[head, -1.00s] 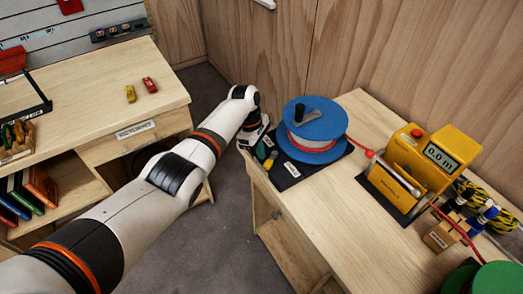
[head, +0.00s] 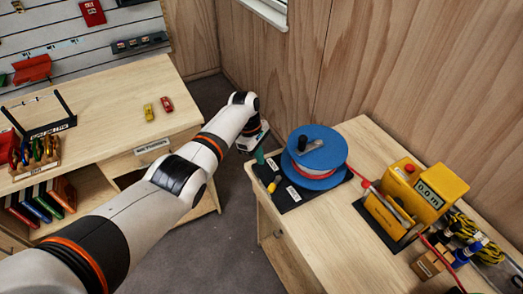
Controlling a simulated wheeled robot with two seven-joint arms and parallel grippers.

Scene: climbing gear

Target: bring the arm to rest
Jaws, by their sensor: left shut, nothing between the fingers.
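My left arm reaches from the lower left across the floor gap. The fingertips are small and partly hidden by the wrist. The reel holds pale line with a red end and lies on a dark mat (head: 298,196). A yellow-and-black tool (head: 274,184) lies on the mat. A small green piece shows just below the gripper; I cannot tell whether they touch. My right gripper is not in view.
The right bench (head: 373,145) also carries a yellow length meter (head: 428,188) and coiled yellow-black rope (head: 478,238). The left bench (head: 110,100) holds two small devices, a black rack and a carabiner block (head: 35,155). Grey floor (head: 225,245) between them is open.

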